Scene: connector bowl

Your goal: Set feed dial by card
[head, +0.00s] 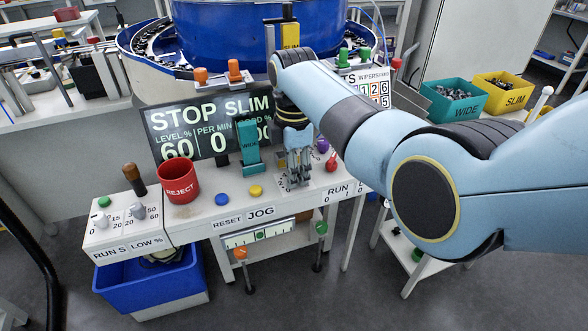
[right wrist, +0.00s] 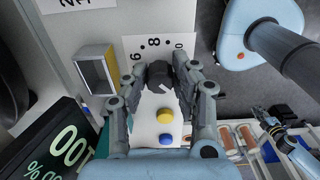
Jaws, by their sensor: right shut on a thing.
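My right gripper (head: 297,178) reaches down to the bench panel beside the teal block marked WIDE (head: 249,148). In the right wrist view my right gripper (right wrist: 161,80) is shut on a black dial knob (right wrist: 159,72). The knob stands on a white scale plate (right wrist: 180,42), where 6, 8 and 0 can be read. The fingers hide part of the knob, and I cannot tell its exact setting. A white number card (head: 372,92) headed WIPERS stands behind my right arm, which partly covers it.
The display (head: 208,128) reads STOP SLIM, 60 and 0. The red REJECT cup (head: 179,182), blue button (head: 222,199) and yellow button (head: 255,191) lie left of the gripper. A purple knob (head: 322,146) and red knob (head: 331,163) are close on its right.

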